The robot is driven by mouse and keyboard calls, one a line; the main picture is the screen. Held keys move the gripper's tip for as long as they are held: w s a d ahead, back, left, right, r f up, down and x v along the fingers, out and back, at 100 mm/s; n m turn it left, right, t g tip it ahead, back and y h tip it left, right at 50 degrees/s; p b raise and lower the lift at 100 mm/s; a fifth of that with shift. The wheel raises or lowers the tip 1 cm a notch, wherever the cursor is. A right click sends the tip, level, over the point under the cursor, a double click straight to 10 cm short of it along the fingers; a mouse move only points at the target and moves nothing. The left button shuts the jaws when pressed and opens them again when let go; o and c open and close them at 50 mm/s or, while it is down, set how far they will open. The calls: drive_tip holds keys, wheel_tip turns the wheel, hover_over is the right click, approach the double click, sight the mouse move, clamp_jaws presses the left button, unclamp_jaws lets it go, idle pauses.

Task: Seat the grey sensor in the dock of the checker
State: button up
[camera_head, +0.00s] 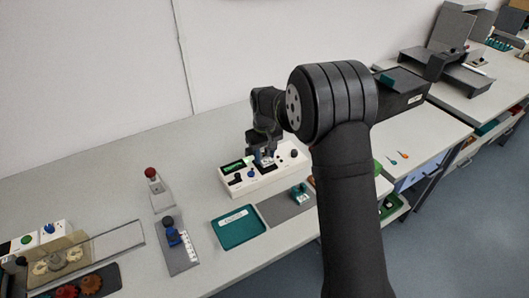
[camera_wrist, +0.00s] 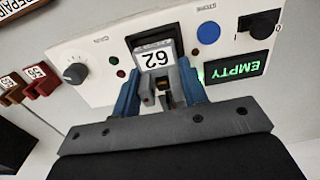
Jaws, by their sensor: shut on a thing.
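The checker (camera_head: 236,187) is a white box with knobs, buttons and a small display, below my gripper in the head view. In the wrist view its white panel (camera_wrist: 98,52) fills the upper part, and its green display (camera_wrist: 236,68) reads EMPTY, upside down. My gripper (camera_wrist: 158,84), with blue fingers, is shut on the grey sensor (camera_wrist: 155,57), which has a white number label. The sensor is at the dark dock (camera_wrist: 150,36); I cannot tell how deep it sits. In the head view my gripper (camera_head: 264,161) is over the checker and hides the dock.
A teal tray (camera_head: 238,232) and a grey mat (camera_head: 279,209) with a teal part (camera_head: 300,193) lie in front of the checker. A red-knobbed stand (camera_head: 155,183) and a blue part (camera_head: 172,232) stand left. Brown and red labelled parts (camera_wrist: 38,79) lie beside the panel.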

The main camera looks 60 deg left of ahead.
drive_tip(key=shift+f, duration=0.2)
drive_tip(key=shift+f, duration=0.6)
drive_tip(key=o, duration=1)
drive_tip(key=shift+f, duration=0.1)
drive_tip(key=shift+c, duration=0.2)
drive_tip(key=shift+o, duration=0.5)
drive_tip(key=shift+s+d+f, duration=0.1)
drive_tip(key=shift+s+d, duration=0.05)
drive_tip(key=shift+r, duration=4.7)
